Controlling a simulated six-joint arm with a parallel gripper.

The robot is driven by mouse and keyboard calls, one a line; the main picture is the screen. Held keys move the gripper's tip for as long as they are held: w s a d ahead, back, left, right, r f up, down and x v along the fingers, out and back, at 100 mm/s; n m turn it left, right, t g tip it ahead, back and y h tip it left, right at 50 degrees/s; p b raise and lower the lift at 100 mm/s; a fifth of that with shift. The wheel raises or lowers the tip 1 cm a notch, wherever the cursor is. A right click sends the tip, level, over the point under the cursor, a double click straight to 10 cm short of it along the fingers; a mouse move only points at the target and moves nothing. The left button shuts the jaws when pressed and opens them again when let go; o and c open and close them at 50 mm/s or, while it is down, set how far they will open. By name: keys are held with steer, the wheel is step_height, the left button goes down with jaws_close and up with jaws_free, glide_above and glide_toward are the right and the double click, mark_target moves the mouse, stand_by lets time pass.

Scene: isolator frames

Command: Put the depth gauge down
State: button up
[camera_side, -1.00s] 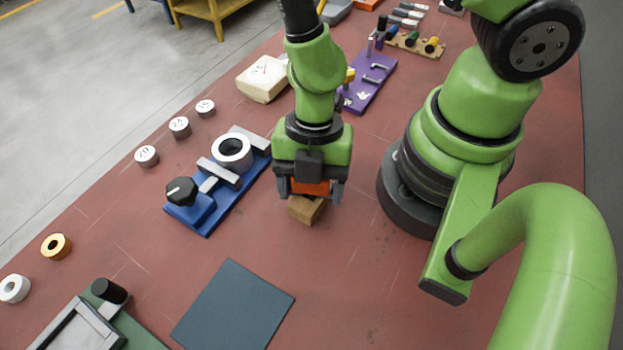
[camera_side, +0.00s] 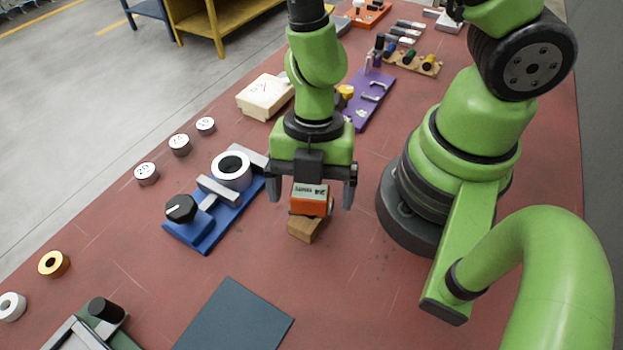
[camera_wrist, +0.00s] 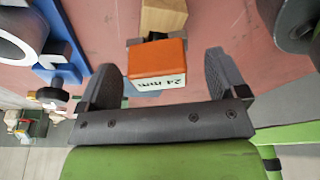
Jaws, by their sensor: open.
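The depth gauge shows as an orange block (camera_side: 311,200) with a white label, resting on or against a small wooden block (camera_side: 304,229) on the red table. In the wrist view the orange block (camera_wrist: 157,62) reads "24 mm", and the wooden block (camera_wrist: 163,16) lies just beyond it. My gripper (camera_side: 312,200) is open, with one finger on each side of the orange block. In the wrist view clear gaps show between the gauge and both fingers of my gripper (camera_wrist: 161,75). The underside of the gauge is mostly hidden.
A blue fixture (camera_side: 208,232) with a white ring (camera_side: 231,168) stands left of my gripper. A dark mat (camera_side: 235,318) lies in front. A purple board (camera_side: 374,98) and a cream box (camera_side: 264,96) lie behind. Table space between the wooden block and mat is clear.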

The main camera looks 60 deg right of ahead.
steer(key=shift+w+d+r, duration=0.1)
steer(key=shift+d+r, duration=0.05)
steer(key=shift+r, duration=0.55)
